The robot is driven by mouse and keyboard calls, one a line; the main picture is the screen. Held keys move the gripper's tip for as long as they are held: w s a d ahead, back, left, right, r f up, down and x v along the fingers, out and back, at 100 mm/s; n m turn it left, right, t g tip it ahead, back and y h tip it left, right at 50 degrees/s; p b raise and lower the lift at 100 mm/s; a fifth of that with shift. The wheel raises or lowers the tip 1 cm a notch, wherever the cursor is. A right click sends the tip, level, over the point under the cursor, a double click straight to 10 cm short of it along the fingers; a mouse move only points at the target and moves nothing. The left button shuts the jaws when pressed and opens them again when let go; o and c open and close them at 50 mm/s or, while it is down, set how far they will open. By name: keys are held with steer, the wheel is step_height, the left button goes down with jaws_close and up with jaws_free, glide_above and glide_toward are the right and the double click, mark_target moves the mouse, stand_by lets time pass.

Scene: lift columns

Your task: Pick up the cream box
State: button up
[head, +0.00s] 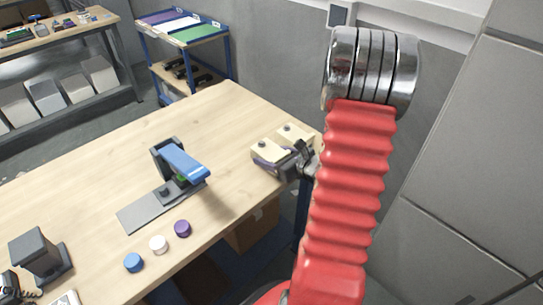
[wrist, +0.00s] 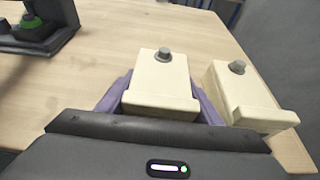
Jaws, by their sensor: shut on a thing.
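Two cream boxes, each with a grey knob on top, are at the right end of the wooden table. My gripper (wrist: 160,95) has its purple fingers on either side of one cream box (wrist: 158,76) and is shut on it. In the head view this held box (head: 270,151) is the left one, and my gripper (head: 268,161) reaches it from the right. I cannot tell whether it touches the table. The other cream box (wrist: 243,92) stands close on the right, outside the fingers; it also shows in the head view (head: 291,134).
A blue-handled press (head: 183,163) stands on the table (head: 225,110) left of the boxes. Blue, white and purple round caps (head: 182,228) lie along the near edge. A grey device (head: 38,255) is at the lower left. A wall is behind the right end.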

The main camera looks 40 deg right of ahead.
mark_target(270, 151)
steer(key=shift+r, duration=0.15)
steer(key=shift+r, duration=4.9)
